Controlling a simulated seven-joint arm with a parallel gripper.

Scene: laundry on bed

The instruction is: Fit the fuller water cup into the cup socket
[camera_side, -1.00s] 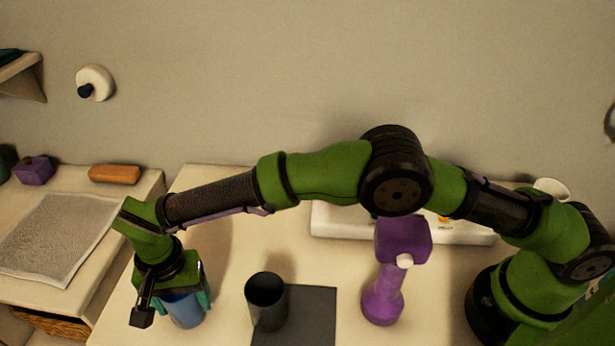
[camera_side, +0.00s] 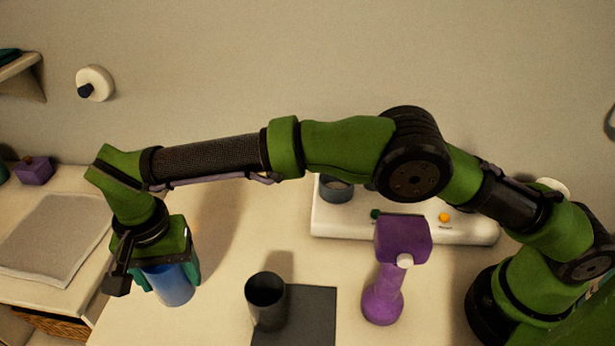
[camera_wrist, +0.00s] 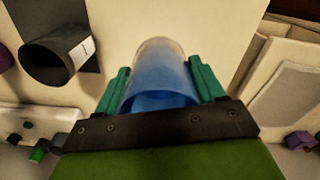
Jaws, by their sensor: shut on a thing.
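My gripper (camera_side: 168,275) is shut on a clear cup with blue water (camera_side: 173,286) at the left of the table. In the wrist view the cup (camera_wrist: 160,70) sits between the two teal fingers (camera_wrist: 160,85), and blue fills much of what shows of it. A dark ring-shaped socket (camera_side: 337,192) stands on the white panel (camera_side: 400,225) at the back, partly hidden behind my arm. A dark grey cylinder (camera_side: 266,300) stands upright by a dark mat; its contents cannot be seen. It also shows in the wrist view (camera_wrist: 55,60) with a white label.
The dark mat (camera_side: 308,315) lies at the front centre. A purple handled object (camera_side: 385,290) stands right of it, before the panel, which has green and orange buttons. Table between cup and panel is clear. A grey cloth (camera_side: 55,235) lies on the left counter.

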